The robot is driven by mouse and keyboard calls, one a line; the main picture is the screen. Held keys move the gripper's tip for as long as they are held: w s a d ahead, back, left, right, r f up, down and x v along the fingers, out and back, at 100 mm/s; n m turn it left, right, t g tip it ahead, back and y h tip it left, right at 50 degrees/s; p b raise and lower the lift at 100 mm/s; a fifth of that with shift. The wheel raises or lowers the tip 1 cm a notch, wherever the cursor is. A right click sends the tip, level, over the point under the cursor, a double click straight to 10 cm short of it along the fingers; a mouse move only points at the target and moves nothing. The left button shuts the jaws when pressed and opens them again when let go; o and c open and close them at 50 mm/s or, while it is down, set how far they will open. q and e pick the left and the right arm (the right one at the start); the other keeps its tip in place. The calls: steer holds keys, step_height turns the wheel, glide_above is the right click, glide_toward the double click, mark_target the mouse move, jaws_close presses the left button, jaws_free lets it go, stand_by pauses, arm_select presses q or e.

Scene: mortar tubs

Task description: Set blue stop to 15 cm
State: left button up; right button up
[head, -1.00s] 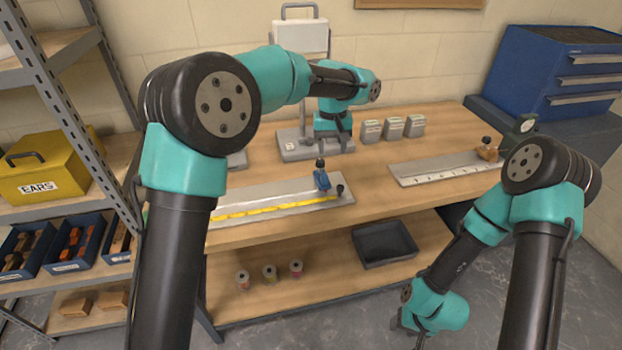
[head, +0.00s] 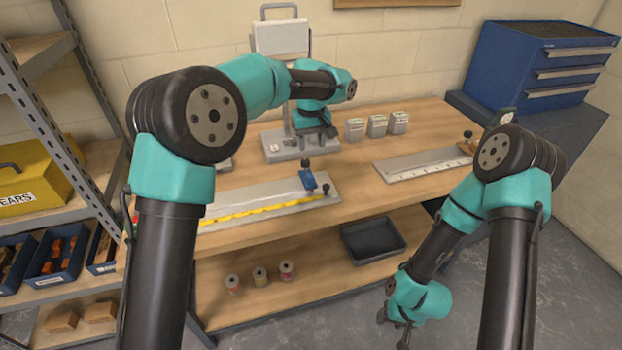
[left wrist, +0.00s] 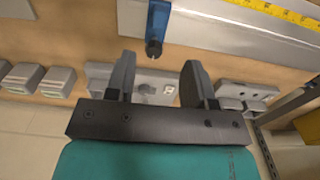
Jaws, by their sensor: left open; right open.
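The blue stop (head: 308,180) sits near the right end of a flat grey rail (head: 290,208) with a yellow measuring tape (head: 235,212) along it. The stop has a dark knob on top. My left gripper (head: 315,140) is open and empty, above and behind the stop in the head view. In the left wrist view, the stop (left wrist: 158,22) shows just beyond the open fingers (left wrist: 157,72), between their lines and apart from them. The tape's numbers are too small to read surely. My right gripper (head: 395,332) is open and empty, low in front of the bench.
A second rail (head: 425,165) with an orange-brown stop (head: 467,143) lies to the right. Several small grey boxes (head: 377,126) and a grey stand (head: 285,145) are behind. Shelves stand left, a blue drawer cabinet (head: 540,65) right. A black tray (head: 372,241) lies below.

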mark_target(311, 177)
arm_select(q)
step_height(311, 177, down, 14)
steer(key=shift+r, duration=0.1)
stand_by(0.4)
steer(key=shift+c, duration=0.4)
jaws_close()
